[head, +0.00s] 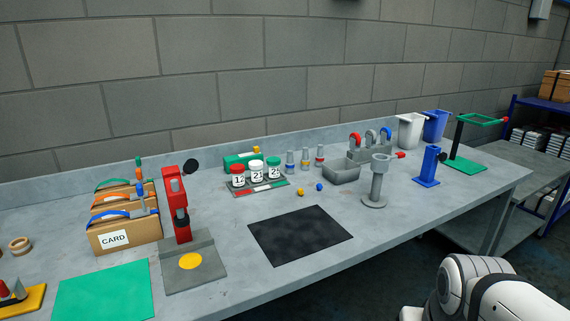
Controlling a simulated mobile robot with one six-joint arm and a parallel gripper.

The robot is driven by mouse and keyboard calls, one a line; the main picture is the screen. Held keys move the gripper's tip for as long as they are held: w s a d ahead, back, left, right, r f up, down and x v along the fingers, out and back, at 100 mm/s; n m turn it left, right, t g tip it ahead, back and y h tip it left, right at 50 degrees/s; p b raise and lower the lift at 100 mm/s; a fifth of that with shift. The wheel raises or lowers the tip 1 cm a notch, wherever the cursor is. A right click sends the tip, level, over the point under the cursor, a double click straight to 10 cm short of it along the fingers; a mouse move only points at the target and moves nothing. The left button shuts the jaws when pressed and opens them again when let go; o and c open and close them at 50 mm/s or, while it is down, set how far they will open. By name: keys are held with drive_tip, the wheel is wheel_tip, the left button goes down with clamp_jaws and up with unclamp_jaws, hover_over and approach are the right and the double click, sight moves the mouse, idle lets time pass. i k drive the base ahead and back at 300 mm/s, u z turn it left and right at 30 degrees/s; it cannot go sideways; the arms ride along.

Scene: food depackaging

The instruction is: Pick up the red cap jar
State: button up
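The red cap jar (238,178) stands upright at the left end of a row of three small white jars, near the back of the table. It has a dark mark like a 1 on its front. The middle jar (257,174) has a pale cap and the right jar (274,172) has a green cap. My gripper is out of the picture; only white rounded parts of my arm show at the bottom right.
A red press (176,208) on a grey base stands left of the jars. A black mat (300,236) lies in front, with clear table around it. A green box (239,159) sits behind the jars. A grey bin (341,171) and a grey pedestal (377,183) stand to the right.

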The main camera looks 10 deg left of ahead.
sight(238, 180)
drive_tip(key=u, duration=0.4)
drive_tip(key=i, duration=1.3)
drive_tip(key=u, duration=0.85)
drive_tip(key=k, duration=0.8)
drive_tip(key=u, duration=0.15)
drive_tip(key=i, duration=0.85)
drive_tip(key=z, duration=0.1)
